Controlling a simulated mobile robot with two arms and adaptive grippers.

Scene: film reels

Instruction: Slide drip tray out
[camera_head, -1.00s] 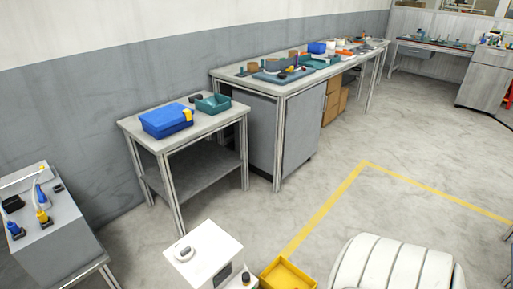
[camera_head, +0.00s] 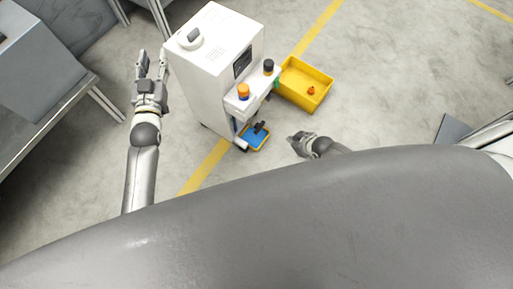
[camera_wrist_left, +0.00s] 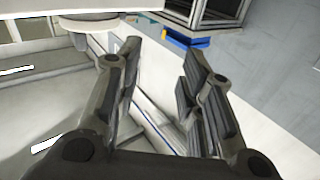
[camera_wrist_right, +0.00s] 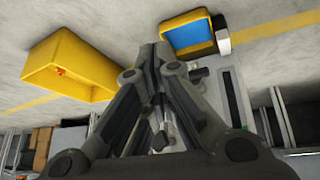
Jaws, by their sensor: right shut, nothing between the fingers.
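The drip tray, blue inside with a yellow rim (camera_head: 267,146), sticks out at the foot of the white machine (camera_head: 210,62). A dark part stands above the tray and hides some of it. In the right wrist view the tray (camera_wrist_right: 190,36) lies just beyond and to the right of my fingertips, apart from them. My right gripper (camera_head: 293,138) is shut and empty, a short way right of the tray. My left gripper (camera_head: 152,56) is open and empty on the machine's left side. Its spread fingers (camera_wrist_left: 162,50) also show in the left wrist view.
A yellow bin (camera_head: 318,98) with a small orange item stands on the floor right of the machine. Orange and dark knobs (camera_head: 243,90) sit on the machine's front ledge. A grey table (camera_head: 62,105) is at the left. Floor in front of the tray is clear.

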